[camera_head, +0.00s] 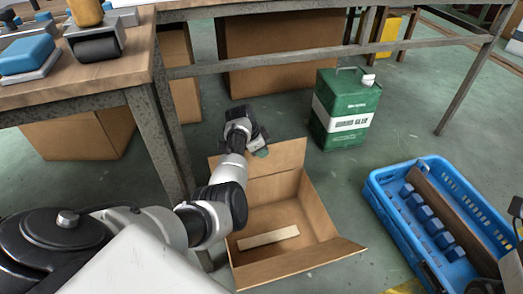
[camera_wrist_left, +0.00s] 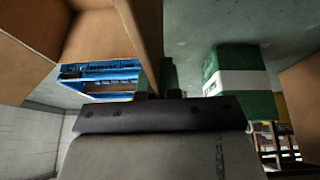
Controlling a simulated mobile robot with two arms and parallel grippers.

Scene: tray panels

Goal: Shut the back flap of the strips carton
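The strips carton (camera_head: 318,215) stands open on the floor in the head view, with a pale strip (camera_head: 268,238) lying inside. Its back flap (camera_head: 285,157) stands up and leans outward at the far side. The front flap (camera_head: 300,264) is folded out toward me. My left gripper (camera_head: 261,151) is at the top edge of the back flap, about its middle. In the left wrist view the fingers (camera_wrist_left: 156,78) are close together with the cardboard edge of the flap (camera_wrist_left: 142,30) between them. My right gripper is not identifiable.
A green canister (camera_head: 345,108) stands behind the carton to the right. A blue crate (camera_head: 400,232) with blue parts lies to the right. A workbench (camera_head: 120,75) is at the left, its leg close to my left arm. Green floor is free between carton and crate.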

